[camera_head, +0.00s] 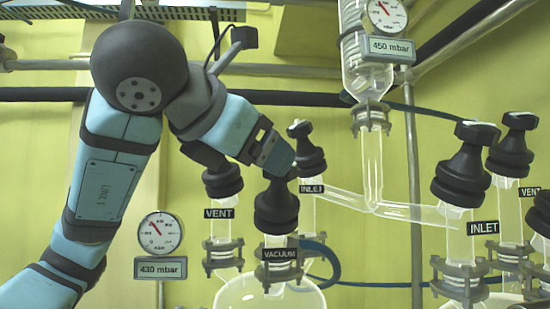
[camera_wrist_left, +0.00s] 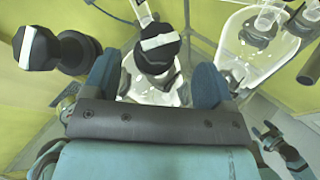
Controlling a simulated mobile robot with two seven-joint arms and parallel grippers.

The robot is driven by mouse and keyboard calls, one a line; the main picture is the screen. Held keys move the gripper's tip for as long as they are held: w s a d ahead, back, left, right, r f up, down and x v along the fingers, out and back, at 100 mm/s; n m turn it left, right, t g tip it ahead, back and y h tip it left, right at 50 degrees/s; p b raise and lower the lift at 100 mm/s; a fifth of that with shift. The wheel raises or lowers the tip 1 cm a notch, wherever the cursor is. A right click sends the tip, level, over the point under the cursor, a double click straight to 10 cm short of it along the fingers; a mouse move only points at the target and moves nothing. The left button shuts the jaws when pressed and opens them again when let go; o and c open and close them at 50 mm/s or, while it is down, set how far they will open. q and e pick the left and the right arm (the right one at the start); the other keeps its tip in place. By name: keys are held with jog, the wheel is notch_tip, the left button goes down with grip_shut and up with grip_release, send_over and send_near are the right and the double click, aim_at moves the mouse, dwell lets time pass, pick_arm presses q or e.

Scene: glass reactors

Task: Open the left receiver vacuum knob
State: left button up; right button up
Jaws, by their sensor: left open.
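The left receiver's vacuum knob (camera_head: 277,207) is black and stands upright above a glass neck labelled VACUUM. My left gripper (camera_head: 278,155) is at the top of this knob and hides its handle in the head view. In the left wrist view, my open left gripper (camera_wrist_left: 157,65) has one blue finger on each side of a black knob with a white handle bar (camera_wrist_left: 158,45), apparently the vacuum knob. Clear gaps show on both sides, and I cannot tell whether anything touches.
The VENT knob (camera_head: 223,181) and INLET knob (camera_head: 307,150) stand close beside the vacuum knob. A gauge (camera_head: 160,234) above a 430 mbar display is at lower left. Glass pipework (camera_head: 372,170) and another INLET knob (camera_head: 463,170) are to the right.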

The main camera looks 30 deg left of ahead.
pick_arm(q)
jog(key=v, duration=0.7)
jog(key=shift+s+p, duration=0.3)
jog(key=shift+s, duration=0.1)
jog(key=shift+r, duration=0.1)
